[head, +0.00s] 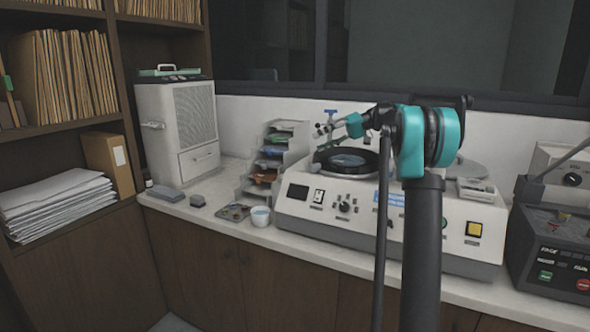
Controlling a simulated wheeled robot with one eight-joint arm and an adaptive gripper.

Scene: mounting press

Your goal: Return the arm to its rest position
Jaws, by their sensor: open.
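My arm rises at the right of centre in the head view, with a dark upright link and a large teal joint at its top. My gripper (322,129) points left from the arm, above the back left of the white machine (330,224). It is small in the picture and partly merges with the parts behind it. Its jaws are open, and I see nothing held between them. The arm hides part of the machine's front panel and top.
The machine has a round dark platter (346,161). A tiered rack (272,160), a white cup (261,217) and a tall grey cabinet unit (180,130) stand to its left. A dark control unit (552,250) stands at the right. Shelves (62,132) with folders and papers are at the far left.

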